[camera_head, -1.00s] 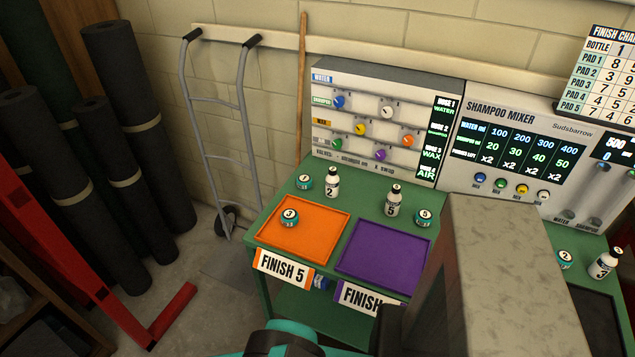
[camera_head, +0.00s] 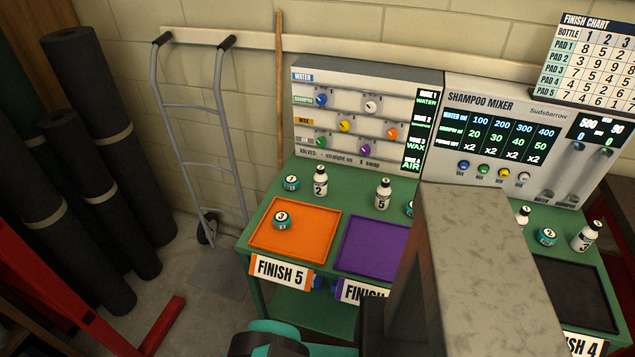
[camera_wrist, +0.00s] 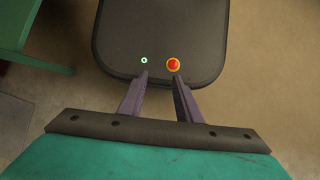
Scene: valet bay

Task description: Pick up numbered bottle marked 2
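The white bottle marked 2 (camera_head: 320,182) stands upright on the green bench, behind the orange tray (camera_head: 262,243). A teal round pot (camera_head: 291,183) sits just to its left. My gripper (camera_wrist: 160,78) shows in the wrist view with its two fingers apart and nothing between them. It points down over a dark rounded surface with a red button, away from the bottle. The gripper's fingers do not show in the head view, and the bottle does not show in the wrist view.
A bottle marked 5 (camera_head: 383,194) stands behind the purple tray (camera_head: 350,264). A bottle marked 3 (camera_head: 585,236) stands at the right. A pot (camera_head: 282,221) sits in the orange tray. The valve panel (camera_head: 365,115) stands behind. My arm hides the bench's middle.

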